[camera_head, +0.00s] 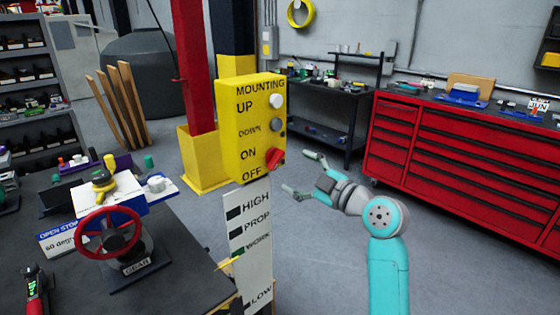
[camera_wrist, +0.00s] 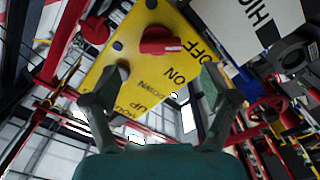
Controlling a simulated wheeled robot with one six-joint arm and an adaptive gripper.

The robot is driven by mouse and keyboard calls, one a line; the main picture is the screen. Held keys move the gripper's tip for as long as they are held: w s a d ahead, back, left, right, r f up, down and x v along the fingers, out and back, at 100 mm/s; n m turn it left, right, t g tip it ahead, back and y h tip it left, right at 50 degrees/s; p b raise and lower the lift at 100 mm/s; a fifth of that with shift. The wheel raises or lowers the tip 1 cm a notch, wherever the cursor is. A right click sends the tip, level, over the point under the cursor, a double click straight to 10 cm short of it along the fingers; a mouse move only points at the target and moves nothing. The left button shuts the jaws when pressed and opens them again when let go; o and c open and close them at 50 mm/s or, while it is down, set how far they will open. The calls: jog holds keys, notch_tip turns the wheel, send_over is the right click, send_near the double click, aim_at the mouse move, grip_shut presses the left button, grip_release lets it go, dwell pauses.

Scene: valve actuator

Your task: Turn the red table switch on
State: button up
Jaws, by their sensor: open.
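The box has a white button (camera_head: 277,101) and a grey button (camera_head: 277,124) above the knob. A labelled white panel (camera_head: 248,245) stands below it. A dark table with a red handwheel (camera_head: 108,232) is at left. A red tool cabinet (camera_head: 465,150) stands behind at right.

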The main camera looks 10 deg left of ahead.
aim_at(279, 162)
jog(key=x, duration=0.7)
jog(key=shift+w+a, duration=0.25)
jog(key=shift+a, duration=0.1)
jog(key=c, duration=1.2)
